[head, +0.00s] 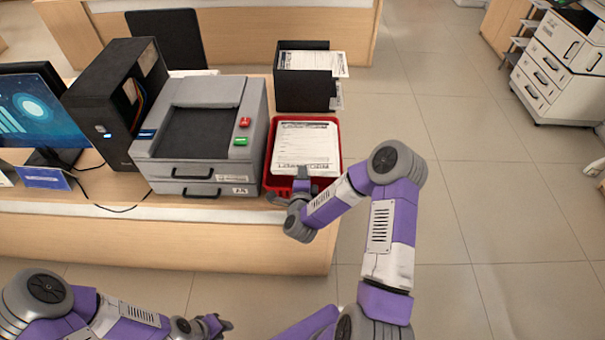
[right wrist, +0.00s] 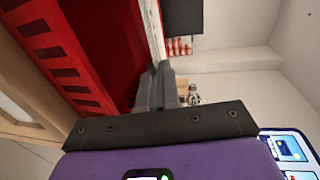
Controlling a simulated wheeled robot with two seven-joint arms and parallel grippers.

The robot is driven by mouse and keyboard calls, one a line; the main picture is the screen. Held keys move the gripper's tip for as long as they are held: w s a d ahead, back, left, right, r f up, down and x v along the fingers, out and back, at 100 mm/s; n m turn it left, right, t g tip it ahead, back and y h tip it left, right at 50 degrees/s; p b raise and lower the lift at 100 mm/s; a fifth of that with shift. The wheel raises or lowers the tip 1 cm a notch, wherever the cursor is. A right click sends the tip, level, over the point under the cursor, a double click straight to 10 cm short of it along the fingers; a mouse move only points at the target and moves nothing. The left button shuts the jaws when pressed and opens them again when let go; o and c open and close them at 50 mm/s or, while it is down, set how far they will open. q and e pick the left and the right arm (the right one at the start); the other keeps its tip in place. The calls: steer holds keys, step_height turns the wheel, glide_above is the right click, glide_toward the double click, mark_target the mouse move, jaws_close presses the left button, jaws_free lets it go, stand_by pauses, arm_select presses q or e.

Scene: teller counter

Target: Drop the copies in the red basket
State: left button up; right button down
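The copies (head: 305,147) are a white printed stack lying level over the red basket (head: 271,165), within its rim as seen from above. In the right wrist view the stack shows edge-on as a thin white strip (right wrist: 153,28) beside the basket's red slotted wall (right wrist: 50,45). My right gripper (head: 303,178) is at the stack's near edge, above the basket's near side. Its grey fingers (right wrist: 159,84) are close together with the stack's edge between them. Whether the stack touches the basket floor is unclear. My left gripper (head: 219,325) is low at the bottom, away from the counter; its finger gap is unclear.
A grey copier (head: 205,120) with red and green buttons stands left of the basket. A black paper holder (head: 303,88) with printed sheets stands behind it. A black computer tower (head: 113,100) and monitor (head: 28,108) are further left.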

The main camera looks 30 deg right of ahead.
steer(key=c, duration=1.3)
jaws_free()
steer(key=v, duration=0.7)
steer(key=shift+s+a, duration=0.15)
steer(key=shift+s, duration=0.1)
steer(key=shift+a, duration=0.1)
